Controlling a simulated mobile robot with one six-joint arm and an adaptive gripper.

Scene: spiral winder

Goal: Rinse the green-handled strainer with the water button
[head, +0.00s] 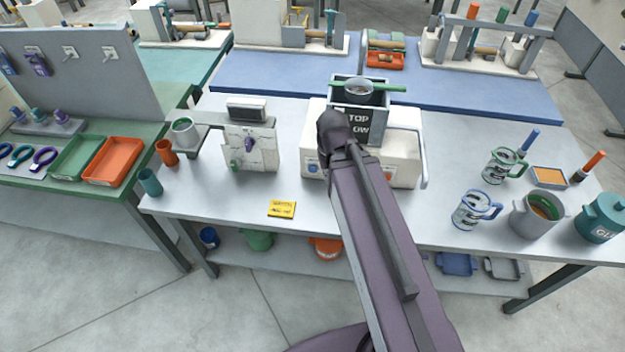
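The strainer, a grey round bowl (359,88) with a green handle (388,87), sits across the top of a dark open box marked "TOP" and "OW" (362,118) on a white machine (405,172). My dark arm rises in front of that machine and hides part of it. My gripper does not show. To the left, a white dispenser (262,150) has a small screen, a purple knob (249,144) and a green knob (235,166). A blue round button (313,168) is on the front of the white machine. I cannot tell which control is the water button.
A grey cup (184,130) is left of the dispenser. A yellow note (282,209) lies at the table's front. Mugs (474,208), a grey pot (537,212) and a teal lidded pot (602,215) crowd the right end. Front middle tabletop is mostly clear.

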